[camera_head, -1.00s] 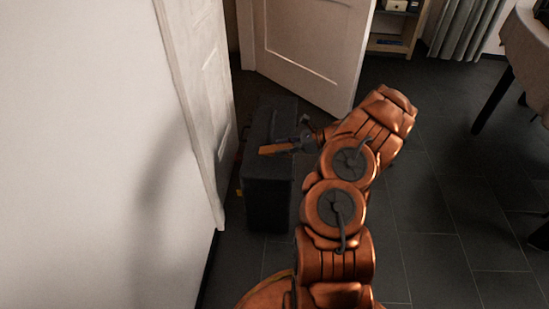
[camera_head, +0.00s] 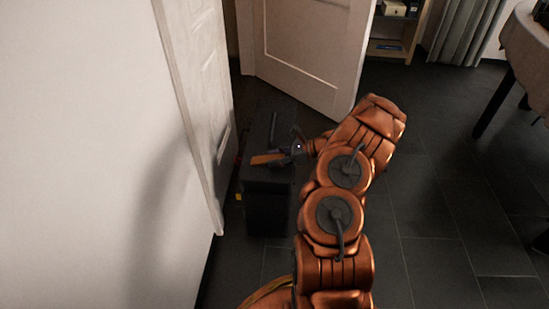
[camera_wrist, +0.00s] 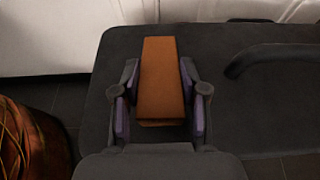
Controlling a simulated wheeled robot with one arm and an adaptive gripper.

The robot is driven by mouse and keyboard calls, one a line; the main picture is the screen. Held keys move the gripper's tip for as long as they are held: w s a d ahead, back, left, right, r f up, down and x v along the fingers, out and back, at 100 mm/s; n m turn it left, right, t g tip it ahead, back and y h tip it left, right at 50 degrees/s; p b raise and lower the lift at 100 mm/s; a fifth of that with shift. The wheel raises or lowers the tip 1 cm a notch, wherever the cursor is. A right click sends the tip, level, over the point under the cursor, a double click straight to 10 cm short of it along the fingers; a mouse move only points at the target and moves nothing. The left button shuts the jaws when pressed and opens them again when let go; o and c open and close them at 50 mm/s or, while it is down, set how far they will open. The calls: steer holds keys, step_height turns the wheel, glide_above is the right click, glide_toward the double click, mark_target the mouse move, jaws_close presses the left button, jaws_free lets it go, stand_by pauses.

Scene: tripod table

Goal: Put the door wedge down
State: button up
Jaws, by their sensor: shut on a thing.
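The door wedge (camera_head: 267,159) is an orange-brown block, narrow and long. In the wrist view the wedge (camera_wrist: 161,80) lies between the two fingers of my gripper (camera_wrist: 160,110), which is shut on it. In the head view my gripper (camera_head: 290,153) holds it over the top of a dark case (camera_head: 268,213). The wedge looks very close to the top, but I cannot tell whether it touches.
The dark case has a black handle (camera_wrist: 275,55) to the right of the wedge. It stands by a white door panel (camera_head: 200,80). Another white door (camera_head: 308,50) is behind it. A clothed table (camera_head: 528,42) is at the right; dark floor tiles between are clear.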

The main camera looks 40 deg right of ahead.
steer(key=o, duration=1.2)
